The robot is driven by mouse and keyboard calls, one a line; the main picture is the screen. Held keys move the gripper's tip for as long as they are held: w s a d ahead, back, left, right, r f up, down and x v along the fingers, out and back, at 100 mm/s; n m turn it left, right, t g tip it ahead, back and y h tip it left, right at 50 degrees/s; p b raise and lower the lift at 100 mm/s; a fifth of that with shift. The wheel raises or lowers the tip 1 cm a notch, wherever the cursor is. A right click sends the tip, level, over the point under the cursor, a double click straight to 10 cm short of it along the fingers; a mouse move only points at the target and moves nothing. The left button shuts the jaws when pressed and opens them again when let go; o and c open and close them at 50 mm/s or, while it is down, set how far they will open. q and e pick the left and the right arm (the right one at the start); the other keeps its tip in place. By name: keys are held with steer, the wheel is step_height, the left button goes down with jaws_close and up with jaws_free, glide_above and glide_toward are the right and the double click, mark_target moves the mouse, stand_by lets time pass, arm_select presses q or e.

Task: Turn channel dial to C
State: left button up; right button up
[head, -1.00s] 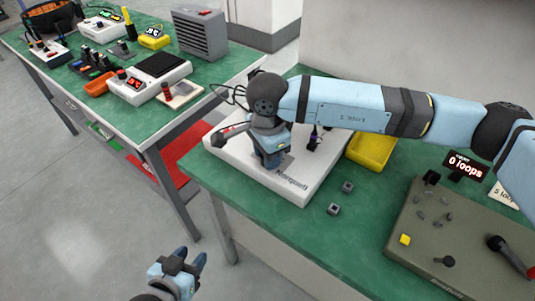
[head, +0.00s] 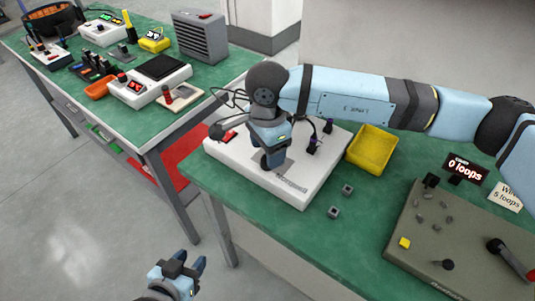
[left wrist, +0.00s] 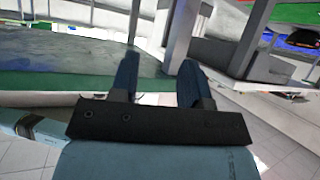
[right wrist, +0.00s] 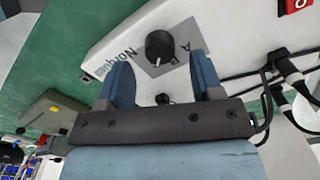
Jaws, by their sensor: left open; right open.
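The channel dial (right wrist: 159,46) is a round black knob on a grey plate with letters, on a white device (right wrist: 105,45). In the right wrist view I can make out an A and what looks like a B beside it; a C is not readable. The dial lies just beyond the fingertips of my right gripper (right wrist: 160,75), which is open with nothing between its fingers. In the head view my right gripper (head: 271,163) hangs over the white device (head: 312,187) and hides the dial. My left gripper (head: 183,265) is open and empty beside the bench, over the floor.
Cables and purple-black plugs (head: 312,146) stand on the device's right side. A yellow bin (head: 372,148), two small grey cubes (head: 334,212) and an olive board (head: 420,260) are to the right. Another bench (head: 120,120) with electronics stands at the left.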

step_height(320, 180, up, 11)
steer(key=shift+p, duration=0.4)
steer(key=shift+f, duration=0.1)
